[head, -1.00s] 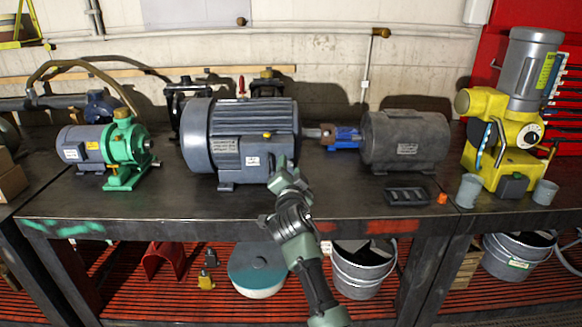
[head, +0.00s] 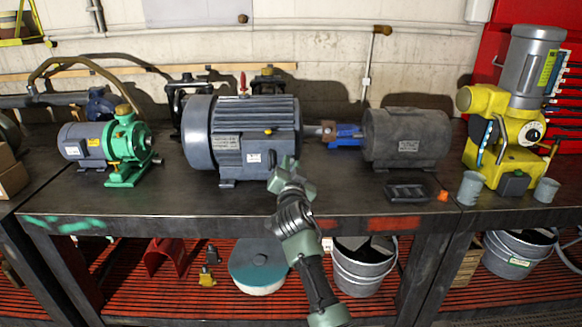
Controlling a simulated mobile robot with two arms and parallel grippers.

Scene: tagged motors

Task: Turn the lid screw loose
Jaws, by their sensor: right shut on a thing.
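A large blue-grey motor (head: 198,135) with cooling fins stands in the middle of the bench. Its box with a lid (head: 226,150) faces me and carries a white label. A yellow knob-like part (head: 268,132) shows above the lid. My right gripper (head: 287,163) is at the lower right corner of the lid and is shut on the lid screw there. The fingers hide the screw, so its turn cannot be seen. My left gripper is not in view.
A green pump (head: 127,150) stands on the left. A dark grey motor (head: 407,138), a blue vise (head: 345,135), a black tray (head: 408,191) and a yellow machine (head: 512,150) stand on the right. The bench front (head: 180,205) is mostly clear.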

